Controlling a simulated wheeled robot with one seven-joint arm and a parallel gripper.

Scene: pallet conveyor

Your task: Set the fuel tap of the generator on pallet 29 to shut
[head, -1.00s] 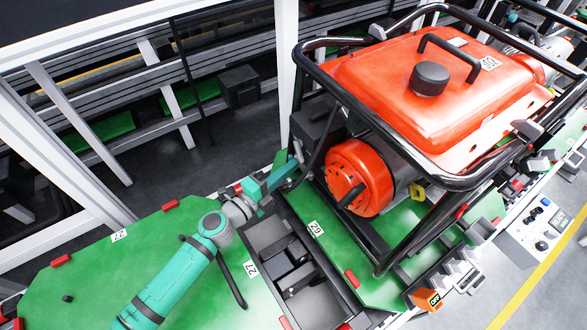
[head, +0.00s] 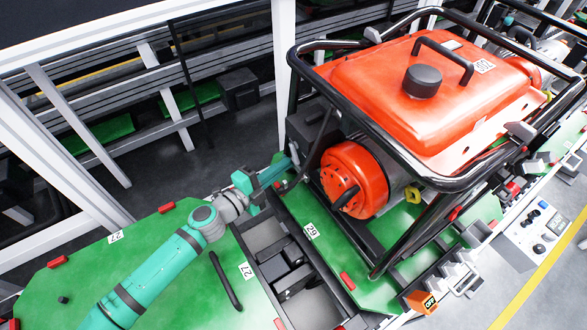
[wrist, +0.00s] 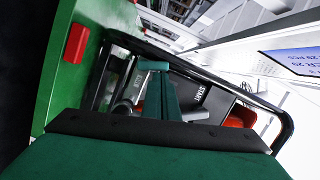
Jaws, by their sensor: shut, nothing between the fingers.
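The generator (head: 430,95) has a red tank and a black tube frame, and sits on the green pallet (head: 360,290) whose tag (head: 311,231) seems to read 29 upside down. My gripper (head: 287,166) is shut and empty at the generator's left end, close to the frame and a dark box (head: 318,128). In the wrist view my shut fingers (wrist: 155,68) point at a dark panel marked START (wrist: 198,92), inside the black frame tube (wrist: 215,72). I cannot tell whether they touch anything. I cannot make out the fuel tap or its setting in either view.
A grey gap with conveyor parts (head: 285,265) separates the pallets. A white post (head: 285,60) stands behind. A control box (head: 535,230) is at the right.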

